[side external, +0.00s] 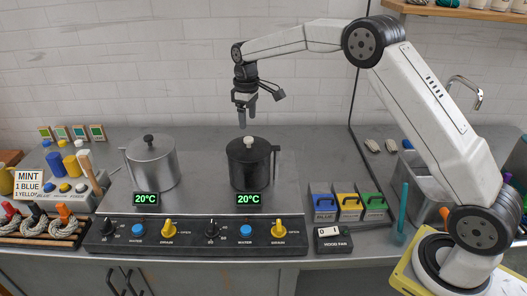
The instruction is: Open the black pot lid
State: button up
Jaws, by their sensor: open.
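I cannot tell the exact gap between the fingertips and the knob.
A silver lidded pot (153,163) stands to the left. A control panel (196,238) with knobs and blue buttons runs along the front. Blue, yellow and green boxes (347,203) stand at right, near a hood fan switch (332,239). A sink lies far right.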

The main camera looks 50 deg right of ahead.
aim_at(248, 138)
jog(key=shift+f, duration=3.3)
grip_shut()
jog(key=shift+r, duration=0.1)
